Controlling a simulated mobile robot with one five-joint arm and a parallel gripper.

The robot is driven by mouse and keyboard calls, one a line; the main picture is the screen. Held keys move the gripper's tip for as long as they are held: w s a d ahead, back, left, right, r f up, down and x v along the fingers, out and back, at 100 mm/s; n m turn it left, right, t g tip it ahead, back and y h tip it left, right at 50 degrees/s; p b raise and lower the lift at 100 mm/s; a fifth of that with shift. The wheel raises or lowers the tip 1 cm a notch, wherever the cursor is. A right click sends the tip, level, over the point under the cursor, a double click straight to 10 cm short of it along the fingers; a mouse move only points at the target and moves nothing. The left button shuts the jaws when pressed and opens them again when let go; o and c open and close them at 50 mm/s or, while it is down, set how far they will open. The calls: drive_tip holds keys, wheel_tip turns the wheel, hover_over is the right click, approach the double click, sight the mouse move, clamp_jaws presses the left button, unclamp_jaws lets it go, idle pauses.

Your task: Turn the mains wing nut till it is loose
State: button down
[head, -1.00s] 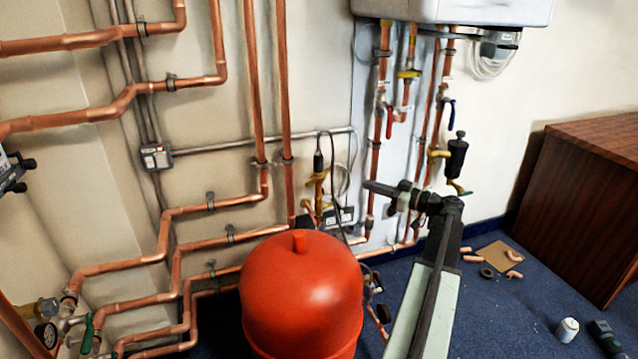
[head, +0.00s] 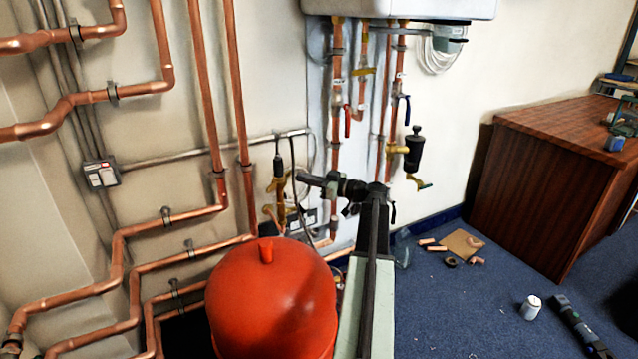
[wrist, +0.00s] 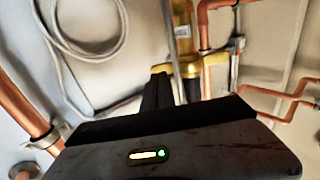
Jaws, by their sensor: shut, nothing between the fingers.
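A brass valve (head: 278,186) with yellow-gold wings stands upright on the pipework by the wall. I take its winged piece for the mains wing nut, though it is small in the head view. In the wrist view a gold winged piece (wrist: 189,69) sits just beyond my fingers, on a brass body. My gripper (head: 302,178) points left towards the valve, just right of it in the head view. Its dark fingers (wrist: 158,90) are together and empty, overlapping the left wing in the picture. I cannot tell whether they touch it.
A red vessel (head: 270,305) stands below my arm. Copper pipes (head: 205,90) run along the wall around the valve, with a cable hanging close by. A white boiler (head: 400,8) hangs above.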

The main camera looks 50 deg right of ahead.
sight(289, 174)
drive_tip(key=shift+x, duration=1.5)
drive_tip(key=shift+a, duration=0.1)
drive_tip(key=shift+w, duration=0.1)
